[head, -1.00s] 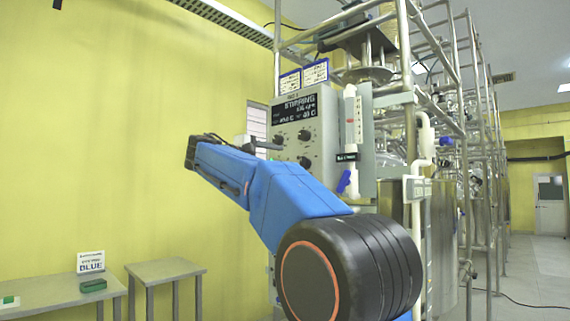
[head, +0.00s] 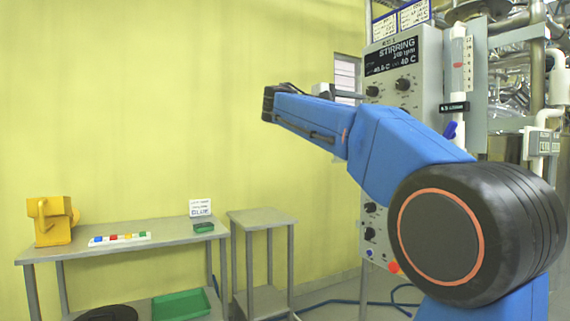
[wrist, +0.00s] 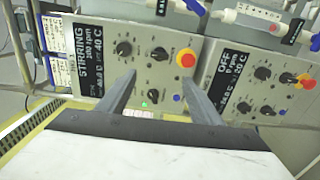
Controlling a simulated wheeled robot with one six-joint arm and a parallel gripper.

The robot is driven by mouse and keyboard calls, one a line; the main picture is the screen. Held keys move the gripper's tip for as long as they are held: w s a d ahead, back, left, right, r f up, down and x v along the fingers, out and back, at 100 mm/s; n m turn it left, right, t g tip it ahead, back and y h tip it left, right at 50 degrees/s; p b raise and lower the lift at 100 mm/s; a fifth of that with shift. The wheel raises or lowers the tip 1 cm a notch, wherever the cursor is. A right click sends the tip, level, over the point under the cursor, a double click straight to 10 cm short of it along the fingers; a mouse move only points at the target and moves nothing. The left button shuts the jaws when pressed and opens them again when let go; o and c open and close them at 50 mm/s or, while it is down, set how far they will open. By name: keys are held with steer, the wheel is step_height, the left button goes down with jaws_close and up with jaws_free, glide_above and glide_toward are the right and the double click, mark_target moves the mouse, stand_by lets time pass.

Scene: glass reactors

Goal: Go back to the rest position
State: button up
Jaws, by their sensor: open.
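My blue arm reaches up and to the left across the head view. In the wrist view my gripper (wrist: 160,88) has its two dark fingers spread apart with nothing between them. Beyond the fingers is the grey control panel (wrist: 150,60) with a display reading STIRRING, black knobs and a red button. The same panel (head: 402,100) stands behind my arm in the head view, partly hidden by it. The fingers seem apart from the panel, though the gap is hard to judge.
A second panel reading OFF (wrist: 255,80) is beside the first. At the left stands a grey table (head: 130,241) with a yellow container (head: 55,222), a colored strip (head: 120,239) and a sign reading BLUE (head: 201,208). A small table (head: 262,218) is beside it. Blue hose lies on the floor.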

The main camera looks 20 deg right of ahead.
steer(key=s+a+f+t+y, duration=0.1)
steer(key=s+a+f+y, duration=0.5)
steer(key=f, duration=1.3)
steer(key=s+a+f+t+y, duration=0.1)
steer(key=s+a+f+y, duration=0.5)
steer(key=f, duration=1.4)
steer(key=s+a+f+m+t+y, duration=0.1)
steer(key=s+a+f+y, duration=0.5)
steer(key=s+a+f, duration=0.6)
steer(key=s+f, duration=0.5)
steer(key=f, duration=0.2)
steer(key=shift+a+f+t, duration=0.15)
steer(key=shift+f+t, duration=0.05)
steer(key=shift+t, duration=0.1)
steer(key=shift+r, duration=0.1)
